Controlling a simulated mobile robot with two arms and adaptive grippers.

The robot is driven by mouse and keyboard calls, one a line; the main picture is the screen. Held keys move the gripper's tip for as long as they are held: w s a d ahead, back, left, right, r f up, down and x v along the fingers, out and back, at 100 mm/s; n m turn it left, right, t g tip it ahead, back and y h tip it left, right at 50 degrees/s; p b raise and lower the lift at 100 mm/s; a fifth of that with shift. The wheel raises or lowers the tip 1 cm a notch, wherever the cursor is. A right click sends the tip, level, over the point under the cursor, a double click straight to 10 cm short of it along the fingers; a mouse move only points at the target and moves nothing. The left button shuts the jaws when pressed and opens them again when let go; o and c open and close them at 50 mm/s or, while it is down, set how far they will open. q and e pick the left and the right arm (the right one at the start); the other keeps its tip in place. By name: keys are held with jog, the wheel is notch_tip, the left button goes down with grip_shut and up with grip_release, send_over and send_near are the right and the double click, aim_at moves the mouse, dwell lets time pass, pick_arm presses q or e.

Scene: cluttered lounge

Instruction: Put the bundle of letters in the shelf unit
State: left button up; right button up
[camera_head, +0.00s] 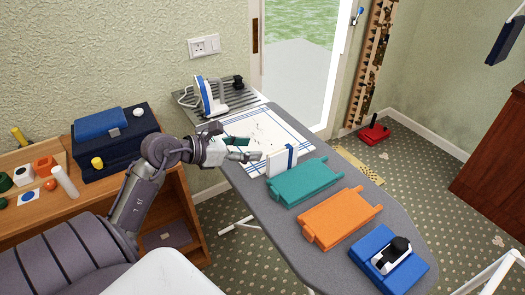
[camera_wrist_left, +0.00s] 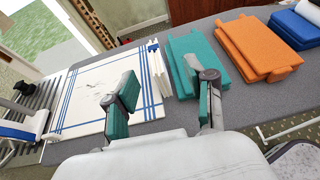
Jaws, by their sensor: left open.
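The bundle of letters (camera_head: 282,160) is a white upright stack with a blue band, standing on the ironing board between a white blue-striped cloth and a teal folded pile. It also shows in the left wrist view (camera_wrist_left: 158,68), ahead of the fingers. My left gripper (camera_head: 249,149) is open and empty, just left of the bundle and apart from it, above the cloth; its two fingers spread wide in the left wrist view (camera_wrist_left: 168,88). The wooden shelf unit (camera_head: 183,190) stands at left, its lower compartment open in front. My arm hides part of it. My right gripper is not seen.
The grey ironing board (camera_head: 290,225) also bears an iron (camera_head: 208,97) on a rack, teal (camera_head: 303,184), orange (camera_head: 340,218) and blue (camera_head: 370,270) piles. A dark blue box (camera_head: 115,150) and small items crowd the shelf unit's top.

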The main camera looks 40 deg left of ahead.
pick_arm(q)
jog(key=w+d+r+m+g+h, duration=0.1)
jog(key=w+d+r+m+g, duration=0.1)
jog(key=w+d+r, duration=0.3)
jog(key=n+g+y+p, duration=0.1)
jog(key=n+g+y, duration=0.1)
jog(key=g+y, duration=0.1)
send_near(287, 154)
jog(key=x, duration=0.2)
jog(key=p+x, duration=0.1)
jog(key=x, duration=0.1)
jog(key=p+x, duration=0.1)
jog(key=x, duration=0.1)
jog(key=shift+w+a+f, duration=0.1)
jog(key=shift+w+a, duration=0.2)
jog(key=shift+w, duration=0.05)
jog(key=shift+w+d+f, duration=0.1)
jog(key=shift+w+f, duration=0.15)
jog(key=shift+f, duration=0.15)
jog(key=p+x, duration=0.1)
jog(key=x, duration=0.2)
jog(key=shift+w+f+p, duration=0.15)
jog(key=shift+f+p, duration=0.2)
jog(key=shift+p, duration=0.05)
jog(key=shift+w+f, duration=0.25)
jog(key=shift+f, duration=0.15)
jog(key=shift+s, duration=0.1)
grip_shut()
